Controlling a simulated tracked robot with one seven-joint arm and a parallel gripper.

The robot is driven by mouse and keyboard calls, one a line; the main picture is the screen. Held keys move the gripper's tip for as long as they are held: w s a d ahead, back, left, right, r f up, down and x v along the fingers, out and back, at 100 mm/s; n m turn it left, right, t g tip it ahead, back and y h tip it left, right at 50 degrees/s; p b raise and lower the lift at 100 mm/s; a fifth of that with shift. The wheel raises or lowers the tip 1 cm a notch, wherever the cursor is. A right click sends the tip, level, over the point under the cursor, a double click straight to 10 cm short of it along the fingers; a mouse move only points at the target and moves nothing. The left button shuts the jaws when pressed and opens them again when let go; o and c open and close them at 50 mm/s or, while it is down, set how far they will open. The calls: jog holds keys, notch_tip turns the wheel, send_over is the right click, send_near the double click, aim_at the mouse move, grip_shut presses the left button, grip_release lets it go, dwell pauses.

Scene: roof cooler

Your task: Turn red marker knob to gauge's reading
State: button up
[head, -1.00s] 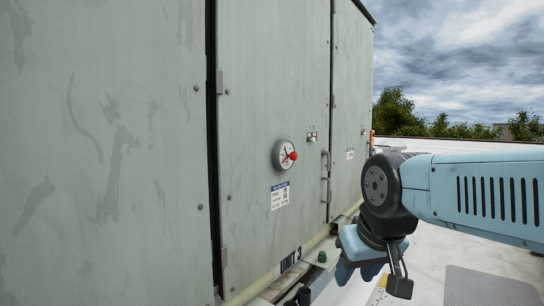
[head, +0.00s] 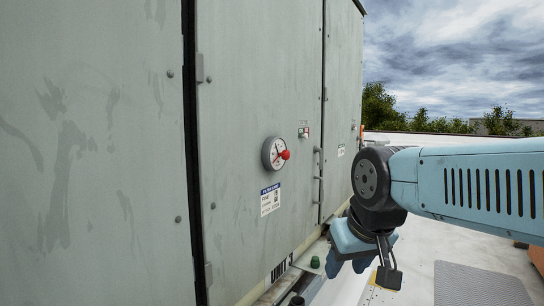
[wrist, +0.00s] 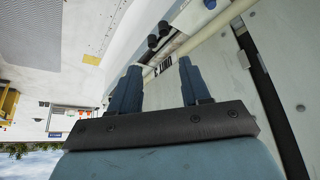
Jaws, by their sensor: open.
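A round white-faced gauge (head: 271,153) is mounted on the grey-green cabinet panel in the head view. The red knob (head: 285,155) sits at the right of its face and sticks out toward me. A dark needle shows on the face, but the scale is too small to read. My gripper (head: 350,268) is lower right of the gauge, well apart from it, and points downward. In the wrist view my gripper (wrist: 158,85) is open and empty, its two fingers spread apart. The gauge and knob are not visible in the wrist view.
A label (head: 270,199) is below the gauge. A door handle (head: 318,177) and a small red-and-white fitting (head: 304,132) are to its right. A green cap (head: 315,262) and pipes (wrist: 158,35) run along the cabinet base.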

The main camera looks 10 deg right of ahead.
jog(key=shift+o, duration=0.8)
jog(key=shift+w+r, duration=0.25)
jog(key=shift+r, duration=0.05)
jog(key=o, duration=0.7)
jog(key=shift+m+t+h, duration=0.6)
jog(key=shift+t+h, duration=0.2)
jog(key=shift+t, duration=0.1)
jog(key=w+r, duration=0.3)
jog(key=w, duration=0.1)
jog(key=w+r, duration=0.8)
jog(key=w, duration=0.1)
jog(key=shift+a, duration=0.2)
jog(key=shift+o, duration=0.5)
jog(key=w+a+r+t, duration=0.1)
jog(key=w+a+r, duration=0.1)
jog(key=w+r, duration=0.4)
jog(key=w+a+r+m+t, duration=0.1)
jog(key=w+r, duration=0.5)
jog(key=w, duration=0.7)
jog(key=shift+a+r+t+h, duration=0.3)
jog(key=shift+a+t+h, duration=0.1)
jog(key=shift+a+t, duration=0.15)
jog(key=x, duration=1)
jog(key=shift+w, duration=0.1)
